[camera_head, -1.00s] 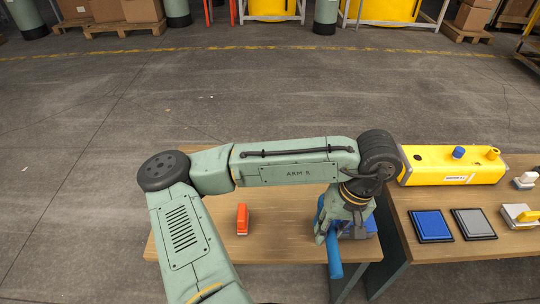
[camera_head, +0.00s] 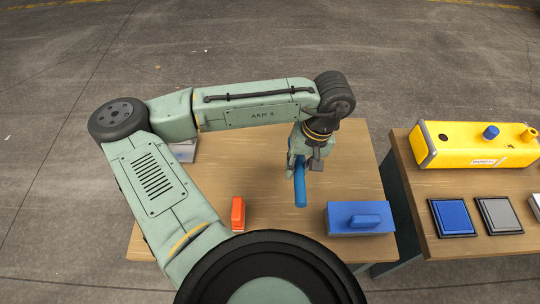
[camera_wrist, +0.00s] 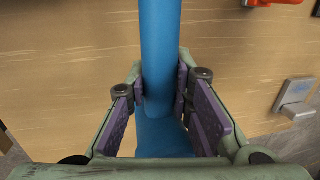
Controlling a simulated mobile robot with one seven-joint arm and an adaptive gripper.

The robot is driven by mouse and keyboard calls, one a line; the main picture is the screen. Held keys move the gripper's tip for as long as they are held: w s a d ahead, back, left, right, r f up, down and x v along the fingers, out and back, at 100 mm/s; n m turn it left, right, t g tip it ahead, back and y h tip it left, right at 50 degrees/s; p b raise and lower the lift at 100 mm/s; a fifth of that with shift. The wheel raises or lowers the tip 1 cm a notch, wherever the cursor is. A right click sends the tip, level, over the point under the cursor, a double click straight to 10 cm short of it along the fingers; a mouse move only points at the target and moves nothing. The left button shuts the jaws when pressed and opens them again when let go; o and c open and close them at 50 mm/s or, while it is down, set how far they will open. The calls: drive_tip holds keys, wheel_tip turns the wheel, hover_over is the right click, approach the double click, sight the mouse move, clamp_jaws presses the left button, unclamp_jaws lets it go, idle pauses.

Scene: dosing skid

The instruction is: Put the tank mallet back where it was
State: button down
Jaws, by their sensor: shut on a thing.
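The blue mallet (camera_head: 300,187) is in my gripper (camera_head: 303,160), above the middle of the left wooden table. Its round blue handle (camera_wrist: 160,45) runs between the jaws in the wrist view, where my gripper (camera_wrist: 165,100) is shut on it. A wider blue part shows lower in that view, partly hidden by the gripper. A blue box (camera_head: 345,228) with a rounded blue grip on top stands on the table to the right and nearer; the mallet is apart from it.
An orange block (camera_head: 238,213) stands on the left table (camera_head: 345,165). A grey-white item (camera_head: 184,151) is partly behind my arm. The right table (camera_head: 430,228) holds a yellow case (camera_head: 470,145), a blue pad (camera_head: 452,217) and a grey pad (camera_head: 497,214). A gap separates the tables.

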drive_tip(key=w+a, duration=0.1)
drive_tip(key=a, duration=0.1)
drive_tip(key=w+a, duration=0.1)
drive_tip(key=a, duration=0.1)
drive_tip(key=w+a+p, duration=0.1)
drive_tip(key=w, duration=0.1)
drive_tip(key=shift+a+f, duration=0.3)
drive_tip(key=shift+a, duration=0.1)
drive_tip(key=f, duration=0.1)
drive_tip(key=f+p, duration=0.1)
drive_tip(key=a+f, duration=0.1)
drive_tip(key=shift+w+f, duration=0.1)
drive_tip(key=shift+w, duration=0.3)
drive_tip(key=shift+f, duration=0.25)
drive_tip(key=shift+f, duration=0.15)
drive_tip(key=c, duration=1.4)
unclamp_jaws()
drive_tip(key=r, duration=0.4)
drive_tip(key=d+r, duration=0.1)
drive_tip(key=r, duration=0.3)
drive_tip(key=d+r, duration=0.1)
drive_tip(key=r, duration=0.3)
drive_tip(key=shift+w+d+b, duration=0.1)
drive_tip(key=shift+w+b, duration=0.1)
drive_tip(key=shift+b, duration=0.2)
